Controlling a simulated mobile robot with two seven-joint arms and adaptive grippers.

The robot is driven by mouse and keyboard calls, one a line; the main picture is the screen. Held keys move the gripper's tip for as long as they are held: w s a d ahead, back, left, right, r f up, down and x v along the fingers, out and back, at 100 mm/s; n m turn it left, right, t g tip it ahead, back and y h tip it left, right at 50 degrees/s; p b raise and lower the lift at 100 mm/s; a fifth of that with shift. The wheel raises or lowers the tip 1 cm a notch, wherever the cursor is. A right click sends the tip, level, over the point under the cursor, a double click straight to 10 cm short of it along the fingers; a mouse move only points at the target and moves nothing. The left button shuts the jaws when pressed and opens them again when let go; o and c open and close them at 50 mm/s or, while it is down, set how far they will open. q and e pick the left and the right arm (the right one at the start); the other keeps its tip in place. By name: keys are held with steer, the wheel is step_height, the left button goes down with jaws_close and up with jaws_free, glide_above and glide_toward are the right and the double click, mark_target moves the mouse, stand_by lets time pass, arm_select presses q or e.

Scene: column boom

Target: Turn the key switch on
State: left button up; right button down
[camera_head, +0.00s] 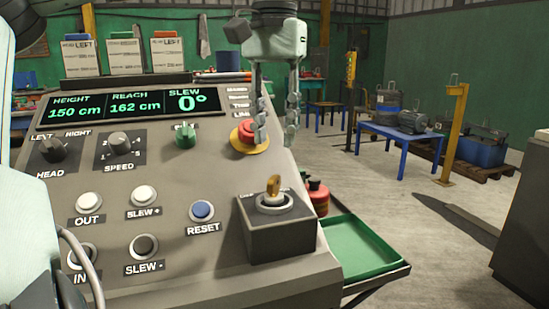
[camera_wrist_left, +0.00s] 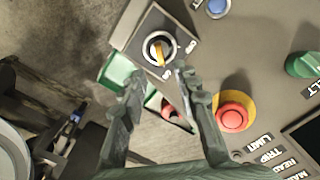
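The key switch (camera_head: 275,206) sits on top of a dark box (camera_head: 281,239) at the right end of the sloped grey control panel. A gold key (camera_head: 273,186) stands upright in its round silver collar. The left wrist view shows the key (camera_wrist_left: 158,53) from above, with two small labels beside the collar too blurred to read. My left gripper (camera_head: 277,138) points down above and behind the switch, near the red stop button. Its fingers are apart and empty, clear of the key; they also show in the left wrist view (camera_wrist_left: 162,82). My right gripper is not in view.
A red stop button (camera_head: 247,131) on a yellow base, a green knob (camera_head: 186,135) and a blue RESET button (camera_head: 202,210) are on the panel. A green tray (camera_head: 358,248) and a red object (camera_head: 317,197) lie right of the box. The display reads slew 0°.

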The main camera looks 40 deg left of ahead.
arm_select(q)
steer(key=shift+r, duration=1.65)
